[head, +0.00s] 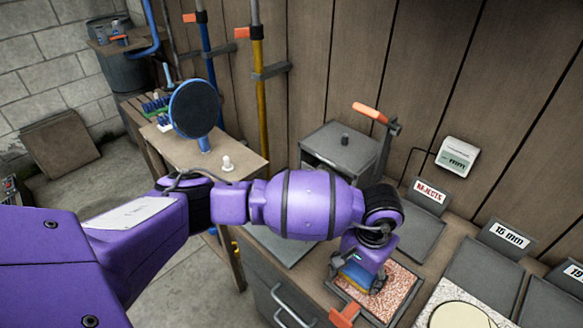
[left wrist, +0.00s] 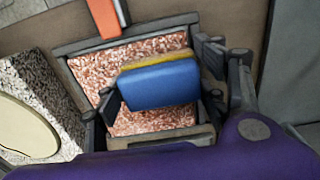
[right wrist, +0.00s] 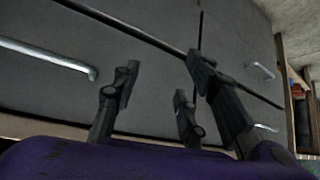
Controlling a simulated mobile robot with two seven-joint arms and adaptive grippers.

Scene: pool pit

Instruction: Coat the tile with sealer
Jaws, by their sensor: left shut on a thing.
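A red-and-white speckled tile (head: 402,278) lies in a dark frame on the bench at the lower right of the head view. It fills the middle of the left wrist view (left wrist: 150,47). My left gripper (head: 362,274) points down over the tile, shut on a blue applicator pad with a yellow layer (left wrist: 160,85). The pad covers the tile's middle in the left wrist view; whether it touches the surface I cannot tell. My right gripper (right wrist: 160,78) is open and empty in front of grey drawer fronts. It is out of the head view.
An orange-handled clamp (head: 345,314) stands at the frame's near edge. A speckled slab with a cream disc (head: 460,318) lies to the right. Behind are a grey box (head: 340,150), a REJECTS tray (head: 418,236) and a 15 mm tray (head: 485,270). A wooden side table (head: 240,165) stands left.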

